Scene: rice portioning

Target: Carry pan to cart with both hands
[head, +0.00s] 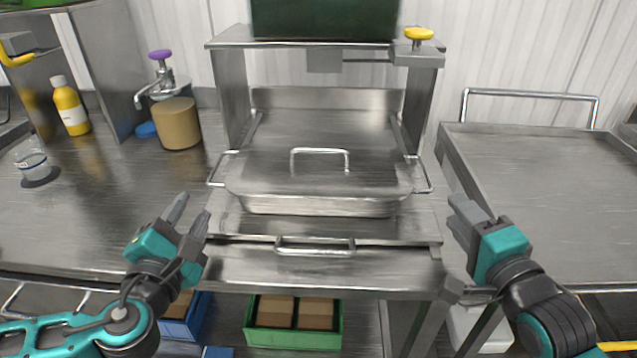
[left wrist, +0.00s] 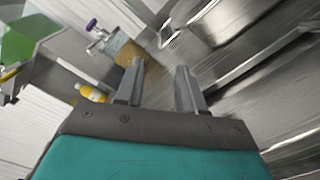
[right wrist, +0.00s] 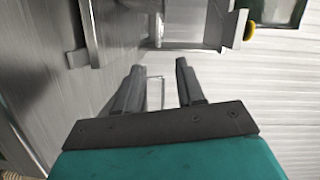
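A lidded steel pan (head: 318,204) sits on a steel tray shelf under the dispenser frame, in the middle of the head view. It has a wire handle at each end and one on its lid. The steel cart (head: 560,190) with a raised push bar stands at the right. My left gripper (head: 192,218) is open and empty, in front and left of the pan's left handle (head: 217,168). My right gripper (head: 462,215) is empty, right of and below the pan's right handle (head: 424,175); its fingers show apart in the right wrist view (right wrist: 160,85). Neither touches the pan.
The steel frame (head: 425,100) rises around the pan, with a yellow knob on top. A tan container (head: 178,123), a yellow bottle (head: 69,106) and a small clear cup stand on the left counter. A green crate (head: 295,322) sits below. The cart top is clear.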

